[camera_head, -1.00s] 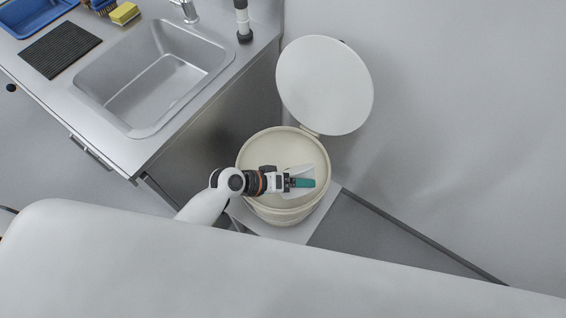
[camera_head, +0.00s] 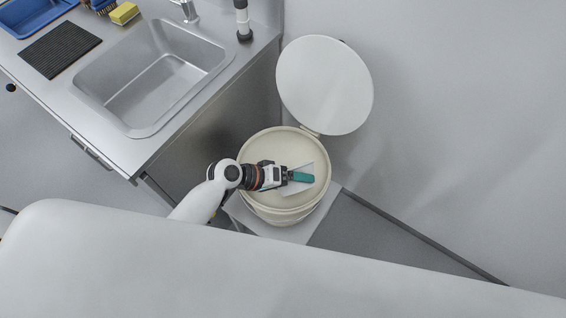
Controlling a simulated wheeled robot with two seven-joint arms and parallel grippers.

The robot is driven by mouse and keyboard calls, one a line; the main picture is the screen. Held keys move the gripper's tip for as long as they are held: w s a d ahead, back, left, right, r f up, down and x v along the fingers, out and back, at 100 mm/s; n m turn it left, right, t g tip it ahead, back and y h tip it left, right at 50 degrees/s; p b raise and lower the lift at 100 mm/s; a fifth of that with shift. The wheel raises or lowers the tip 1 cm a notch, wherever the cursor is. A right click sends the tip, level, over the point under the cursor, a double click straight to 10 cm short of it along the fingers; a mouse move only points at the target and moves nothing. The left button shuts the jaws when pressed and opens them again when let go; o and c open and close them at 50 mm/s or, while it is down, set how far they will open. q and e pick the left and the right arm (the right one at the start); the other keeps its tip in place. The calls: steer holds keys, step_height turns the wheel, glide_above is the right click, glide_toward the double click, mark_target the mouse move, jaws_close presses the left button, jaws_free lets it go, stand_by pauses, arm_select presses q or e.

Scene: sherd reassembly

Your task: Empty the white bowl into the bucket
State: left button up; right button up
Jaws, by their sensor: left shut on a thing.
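The bucket (camera_head: 243,195) is cream and round, and it stands open below my left arm. My left gripper (camera_head: 287,176) is over the bucket's opening. It is shut on a teal-handled tool (camera_head: 303,177) with a pale, flat, wedge-shaped part, which shows over the bucket. I cannot make out a white bowl in this view. The bucket's inside is partly hidden by my gripper and the tool, and I cannot tell what is in it. My right gripper is not in view.
The bucket's white round lid (camera_head: 325,85) stands raised behind it. A steel sink (camera_head: 155,80) is set in the counter at upper left, with a black ribbed mat (camera_head: 60,50), a yellow sponge (camera_head: 125,13) and a blue tray (camera_head: 32,14). A wall is at right.

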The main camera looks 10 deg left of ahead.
arm_select(q)
steer(key=shift+w+a+r+n+g+h, duration=0.15)
steer(key=shift+w+r+n+g+h, duration=0.15)
steer(key=shift+r, duration=0.1)
stand_by(0.5)
steer(key=shift+w+a+r+n+g+h+b, duration=0.1)
steer(key=shift+w+a+n+g+h+b, duration=0.1)
steer(key=shift+w+a+b, duration=0.25)
steer(key=shift+w+a+r+n+g+h+b, duration=0.1)
steer(key=shift+w+a+n+g+b, duration=0.2)
steer(key=shift+w, duration=0.25)
steer(key=shift+r, duration=0.25)
steer(key=shift+w+h, duration=0.1)
steer(key=shift+h, duration=0.2)
